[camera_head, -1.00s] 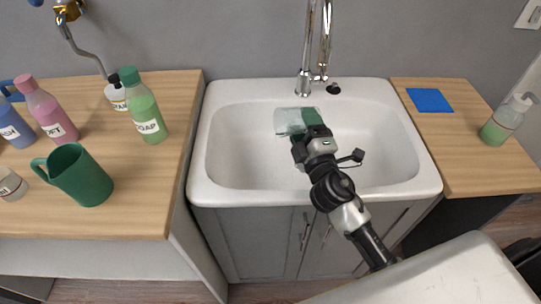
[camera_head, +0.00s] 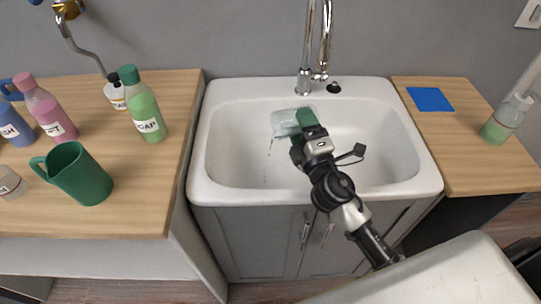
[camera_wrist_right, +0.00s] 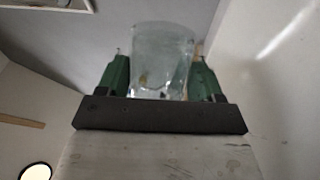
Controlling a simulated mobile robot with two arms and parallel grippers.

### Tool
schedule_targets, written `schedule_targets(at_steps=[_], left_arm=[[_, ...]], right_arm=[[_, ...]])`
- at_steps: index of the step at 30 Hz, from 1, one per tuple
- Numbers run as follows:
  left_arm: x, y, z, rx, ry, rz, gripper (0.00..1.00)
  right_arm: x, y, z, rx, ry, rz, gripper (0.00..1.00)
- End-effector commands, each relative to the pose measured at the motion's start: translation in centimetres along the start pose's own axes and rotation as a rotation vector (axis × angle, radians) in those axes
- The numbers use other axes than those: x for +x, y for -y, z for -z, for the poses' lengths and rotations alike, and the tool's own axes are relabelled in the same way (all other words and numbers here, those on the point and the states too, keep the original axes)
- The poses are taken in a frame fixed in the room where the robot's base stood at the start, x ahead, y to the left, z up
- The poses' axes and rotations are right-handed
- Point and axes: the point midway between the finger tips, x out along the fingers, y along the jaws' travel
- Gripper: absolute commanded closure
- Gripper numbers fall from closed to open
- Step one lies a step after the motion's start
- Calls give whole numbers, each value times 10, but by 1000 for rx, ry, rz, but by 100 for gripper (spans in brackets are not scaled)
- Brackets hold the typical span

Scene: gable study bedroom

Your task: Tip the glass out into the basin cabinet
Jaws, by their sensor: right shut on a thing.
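The clear glass (camera_head: 284,122) is held over the bowl of the basin cabinet (camera_head: 225,150), left of its middle and in front of the tap. It looks tipped toward the left, and a few small dark drops show below it. My right gripper (camera_head: 303,118) has green fingers and is shut on the glass. In the right wrist view the glass (camera_wrist_right: 161,55) stands between the two green fingers (camera_wrist_right: 160,80), see-through and pale. What is left inside it is hard to tell. My left gripper is not in view.
A chrome tap (camera_head: 304,60) rises at the basin's back. The left counter (camera_head: 130,215) holds a green jug (camera_head: 82,178), a green soap bottle (camera_head: 145,110) and other bottles. The right counter holds a blue cloth-like square (camera_head: 430,99) and a dispenser (camera_head: 500,122).

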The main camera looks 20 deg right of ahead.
Motion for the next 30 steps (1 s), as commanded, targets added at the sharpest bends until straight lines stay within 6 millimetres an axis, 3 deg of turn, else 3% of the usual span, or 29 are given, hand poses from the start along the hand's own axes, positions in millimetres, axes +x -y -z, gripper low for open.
schedule_targets(at_steps=[27,30], left_arm=[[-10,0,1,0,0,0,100],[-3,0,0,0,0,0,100]], right_arm=[[2,-10,4,-167,-39,-9,63],[1,-2,6,-223,-52,-11,63]])
